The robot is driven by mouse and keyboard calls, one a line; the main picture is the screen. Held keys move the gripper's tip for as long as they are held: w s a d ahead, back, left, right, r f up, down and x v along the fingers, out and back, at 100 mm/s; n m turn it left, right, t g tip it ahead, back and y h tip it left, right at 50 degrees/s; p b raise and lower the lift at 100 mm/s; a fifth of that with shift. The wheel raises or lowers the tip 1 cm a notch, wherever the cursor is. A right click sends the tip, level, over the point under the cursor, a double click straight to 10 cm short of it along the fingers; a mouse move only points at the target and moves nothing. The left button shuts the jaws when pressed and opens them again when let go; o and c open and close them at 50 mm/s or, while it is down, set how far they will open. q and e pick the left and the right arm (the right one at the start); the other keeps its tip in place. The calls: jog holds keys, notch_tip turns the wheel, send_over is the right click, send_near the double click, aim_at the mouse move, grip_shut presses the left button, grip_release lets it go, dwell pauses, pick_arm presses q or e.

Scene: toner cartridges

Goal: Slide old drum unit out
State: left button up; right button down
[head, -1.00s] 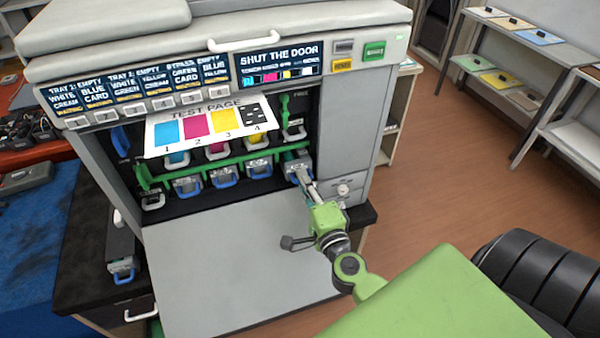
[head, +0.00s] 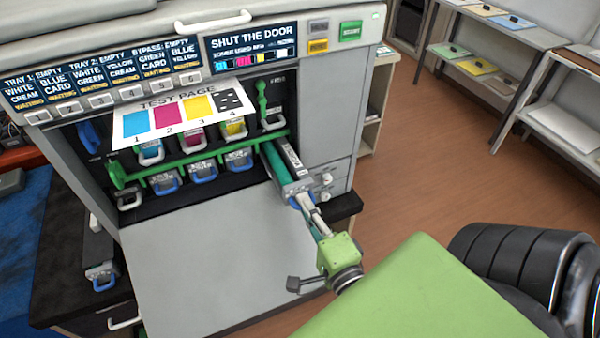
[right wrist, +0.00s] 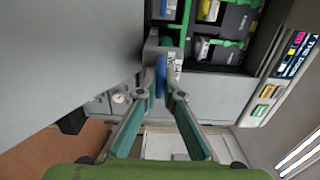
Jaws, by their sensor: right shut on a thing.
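The drum unit (head: 285,165) is a long grey unit with a teal roller along its side and a blue handle at its front. It sticks partly out of the rightmost lower slot of the printer (head: 80,200), above the lowered front door (head: 215,255). My right gripper (head: 308,203) is shut on its blue handle. In the right wrist view the fingers close on the blue handle (right wrist: 161,75), with the unit's grey end behind it. The unit's rear end is hidden inside the printer. My left gripper is not in view.
A test page (head: 182,112) lies above. Another unit (head: 100,262) lies on the dark counter at left. Shelves (head: 520,60) stand at right.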

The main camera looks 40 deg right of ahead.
jog(key=b+v, duration=0.1)
jog(key=v, duration=0.3)
jog(key=c, duration=2.1)
grip_release()
jog(key=shift+w, duration=0.1)
jog(key=o, duration=0.4)
jog(key=shift+f, duration=0.1)
